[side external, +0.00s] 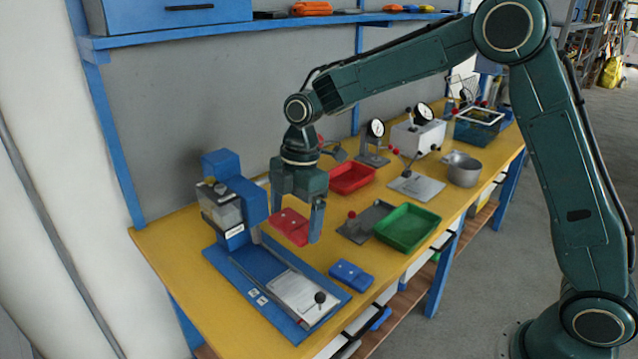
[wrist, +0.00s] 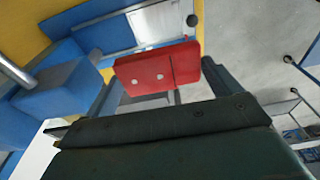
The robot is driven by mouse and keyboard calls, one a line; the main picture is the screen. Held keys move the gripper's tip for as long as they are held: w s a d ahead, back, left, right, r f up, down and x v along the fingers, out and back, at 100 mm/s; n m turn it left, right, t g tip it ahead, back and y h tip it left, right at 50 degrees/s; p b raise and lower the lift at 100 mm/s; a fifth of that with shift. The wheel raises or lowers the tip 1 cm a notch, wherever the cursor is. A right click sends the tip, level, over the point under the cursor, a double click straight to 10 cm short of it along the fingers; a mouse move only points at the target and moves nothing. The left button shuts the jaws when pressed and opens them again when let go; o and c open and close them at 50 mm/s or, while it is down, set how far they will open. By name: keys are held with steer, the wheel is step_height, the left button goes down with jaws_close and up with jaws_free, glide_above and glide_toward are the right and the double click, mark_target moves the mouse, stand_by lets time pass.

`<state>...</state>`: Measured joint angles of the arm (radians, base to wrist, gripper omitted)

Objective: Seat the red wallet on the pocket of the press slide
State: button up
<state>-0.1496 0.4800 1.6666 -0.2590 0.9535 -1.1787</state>
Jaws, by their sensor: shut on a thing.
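The red wallet (side external: 289,226) is a flat red piece with two pale round studs. My gripper (side external: 297,222) is shut on it and holds it above the yellow bench, behind the press slide from the side camera. In the wrist view the wallet (wrist: 150,72) spans between the two fingers of my gripper (wrist: 160,78). The press slide (side external: 298,294) is a pale plate with a black knob on a blue base, in front of the blue press. The slide also shows beyond the wallet in the wrist view (wrist: 160,22). Its pocket cannot be clearly made out.
The blue press (side external: 228,190) stands left of my gripper. A blue wallet-like piece (side external: 351,275) lies right of the slide. A green tray (side external: 408,230), a red tray (side external: 352,178), a lever fixture (side external: 366,222) and a metal pot (side external: 463,172) stand farther right. A shelf (side external: 240,29) runs above.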

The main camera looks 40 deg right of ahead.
steer(key=shift+a+r, duration=0.1)
steer(key=shift+r, duration=0.05)
steer(key=shift+f, duration=0.2)
steer(key=shift+f, duration=7.35)
steer(key=shift+s+f, duration=0.2)
steer(key=shift+s, duration=0.1)
